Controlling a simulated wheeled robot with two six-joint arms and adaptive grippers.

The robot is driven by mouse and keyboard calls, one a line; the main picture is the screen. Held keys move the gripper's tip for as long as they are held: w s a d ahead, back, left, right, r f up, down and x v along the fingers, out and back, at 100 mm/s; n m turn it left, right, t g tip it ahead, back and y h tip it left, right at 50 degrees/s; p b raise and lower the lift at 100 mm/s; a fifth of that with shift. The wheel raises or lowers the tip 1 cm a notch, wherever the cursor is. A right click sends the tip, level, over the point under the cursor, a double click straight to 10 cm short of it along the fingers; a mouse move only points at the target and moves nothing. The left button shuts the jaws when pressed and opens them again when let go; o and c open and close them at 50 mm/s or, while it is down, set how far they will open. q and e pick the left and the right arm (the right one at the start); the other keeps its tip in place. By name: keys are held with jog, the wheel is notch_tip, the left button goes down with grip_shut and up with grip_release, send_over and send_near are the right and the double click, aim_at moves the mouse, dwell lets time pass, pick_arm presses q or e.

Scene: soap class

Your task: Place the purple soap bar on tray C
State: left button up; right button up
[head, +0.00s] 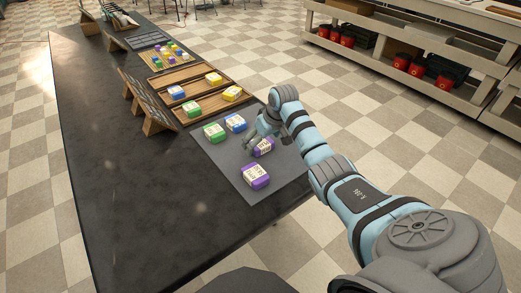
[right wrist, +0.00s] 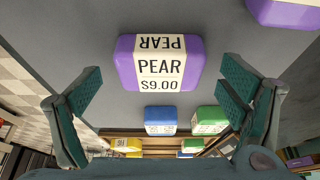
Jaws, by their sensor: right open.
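A purple soap bar (head: 263,146) with a white label lies on the grey mat (head: 225,160); in the right wrist view its label reads PEAR $9.00 (right wrist: 158,64). My right gripper (head: 256,141) is over it, open and empty. In the right wrist view the bar appears between the two spread fingers (right wrist: 160,95), with gaps on both sides. A second purple bar (head: 255,176) lies nearer on the mat and is cut off at the upper right of the wrist view (right wrist: 284,12). Two wooden trays lie beyond the mat; I cannot read which is C. My left gripper is not in view.
A green bar (head: 214,132) and a blue bar (head: 235,122) lie on the mat. The near tray (head: 211,104) holds green and yellow bars, the one behind (head: 190,74) blue and yellow bars. Slanted sign boards (head: 150,101) stand left of them. The dark table (head: 130,200) is clear on the left.

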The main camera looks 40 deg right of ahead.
jog(key=shift+w+f, duration=0.15)
jog(key=shift+f, duration=0.4)
jog(key=shift+r, duration=0.15)
jog(key=c, duration=1.3)
